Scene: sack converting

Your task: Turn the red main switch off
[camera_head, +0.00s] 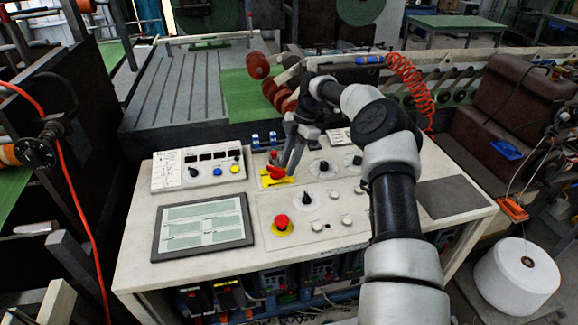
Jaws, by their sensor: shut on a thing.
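The red main switch (277,172) sits on a yellow plate (278,182) on the white control panel, left of its middle. My gripper (285,168) points down at it from above, and its fingers are shut on the red handle. The fingers and wrist hide part of the switch, so I cannot tell its exact turn position.
A red mushroom button (281,222) on a yellow base stands in front of the switch. Black knobs (307,198) are close by on the right. A small box with displays (197,168) and a framed screen (203,226) lie to the left. A white roll (517,275) stands at the lower right.

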